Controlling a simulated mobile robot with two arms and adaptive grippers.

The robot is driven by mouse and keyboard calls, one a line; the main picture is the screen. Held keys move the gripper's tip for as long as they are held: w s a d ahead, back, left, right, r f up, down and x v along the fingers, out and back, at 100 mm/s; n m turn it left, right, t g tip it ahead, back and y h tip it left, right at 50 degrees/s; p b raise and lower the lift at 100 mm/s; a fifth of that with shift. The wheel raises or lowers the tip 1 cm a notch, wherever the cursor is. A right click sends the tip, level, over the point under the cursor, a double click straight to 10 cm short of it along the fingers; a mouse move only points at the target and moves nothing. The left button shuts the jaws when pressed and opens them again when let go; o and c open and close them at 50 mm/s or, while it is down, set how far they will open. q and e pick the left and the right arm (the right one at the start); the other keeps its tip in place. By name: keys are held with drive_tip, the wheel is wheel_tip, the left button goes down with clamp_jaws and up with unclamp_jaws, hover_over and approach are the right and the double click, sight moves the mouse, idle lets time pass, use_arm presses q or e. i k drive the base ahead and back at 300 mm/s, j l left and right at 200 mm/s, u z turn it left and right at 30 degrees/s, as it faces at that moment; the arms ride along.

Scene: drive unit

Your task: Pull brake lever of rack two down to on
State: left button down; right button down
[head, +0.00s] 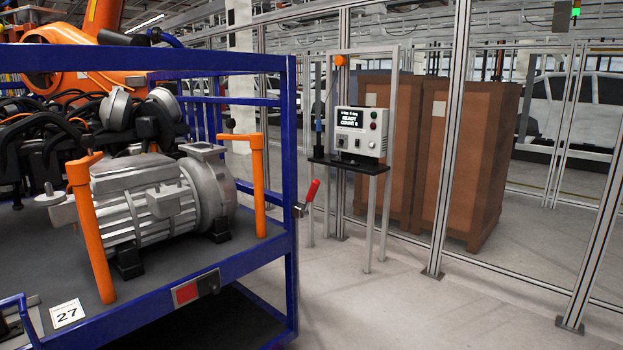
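A blue rack (292,170) fills the left of the head view. A lever with a red handle (312,190) is mounted at its right corner post. The handle points up and leans slightly right from a small dark bracket (299,210). A white label (67,313) reading 27 lies on the rack deck; no marking reading "two" is visible. Neither of my grippers is in view.
A grey motor (150,205) sits on the deck between orange posts (92,230). A control box (360,133) on a stand (368,225) is behind the lever. Fence posts (447,140) and brown crates (462,155) stand beyond. The floor (400,310) right of the rack is clear.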

sight(315, 184)
drive_tip(key=i+l, duration=0.15)
drive_tip(key=i, duration=0.55)
drive_tip(key=i+l, duration=0.1)
drive_tip(key=i, duration=0.6)
drive_tip(key=i+l, duration=0.15)
drive_tip(key=i, duration=0.55)
